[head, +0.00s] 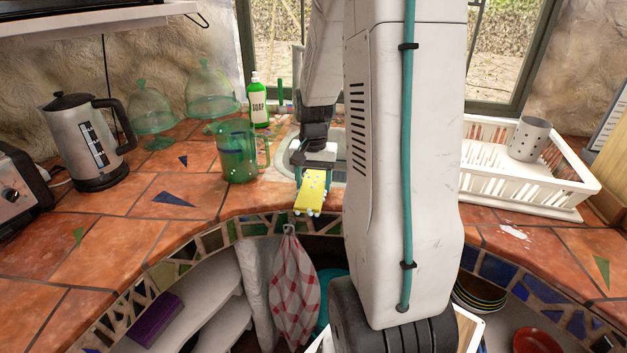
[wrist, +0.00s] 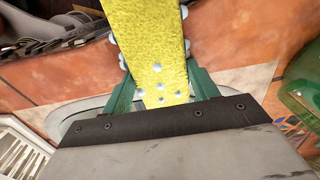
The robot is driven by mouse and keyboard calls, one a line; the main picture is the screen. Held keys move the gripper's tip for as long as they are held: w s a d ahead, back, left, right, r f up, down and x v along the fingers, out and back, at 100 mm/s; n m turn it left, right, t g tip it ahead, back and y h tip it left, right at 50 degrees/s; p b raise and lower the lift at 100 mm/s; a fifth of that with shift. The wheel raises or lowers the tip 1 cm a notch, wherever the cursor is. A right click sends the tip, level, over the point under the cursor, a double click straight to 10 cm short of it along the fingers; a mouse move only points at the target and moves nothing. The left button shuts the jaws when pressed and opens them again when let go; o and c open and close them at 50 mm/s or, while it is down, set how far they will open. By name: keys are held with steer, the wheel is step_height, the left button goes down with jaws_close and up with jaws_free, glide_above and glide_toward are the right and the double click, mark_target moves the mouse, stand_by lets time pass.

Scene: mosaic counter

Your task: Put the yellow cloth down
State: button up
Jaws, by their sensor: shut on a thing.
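The yellow cloth (head: 310,193) is a flat yellow strip with pale drop-like spots, held out over the counter's front edge near the sink. My gripper (head: 313,176) is shut on one end of it. In the wrist view, the cloth (wrist: 155,45) sticks out from between the green fingers of my gripper (wrist: 160,90). Its far end runs past the top of that picture. I cannot tell whether its underside touches the counter.
A green glass pitcher (head: 238,155) stands close to the left of my gripper. The sink (head: 297,158) lies behind it. A kettle (head: 85,145) stands at the left and a white dish rack (head: 525,185) at the right. Tiled counter (head: 180,190) is free left of the pitcher.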

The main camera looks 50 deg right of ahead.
mark_target(313, 184)
steer(key=o, duration=0.9)
steer(key=shift+o, duration=0.2)
step_height(313, 184, up, 12)
steer(key=s+a+r+n, duration=0.2)
steer(key=a+r+n, duration=0.1)
steer(key=a, duration=0.5)
steer(key=s+a+r+n, duration=0.3)
steer(key=a, duration=0.5)
steer(key=s+a+f+n+t, duration=0.1)
steer(key=s+a+n, duration=0.5)
steer(key=s+a, duration=0.4)
steer(key=shift+s+a, duration=0.3)
steer(key=shift+s, duration=0.3)
steer(key=shift+f, duration=0.1)
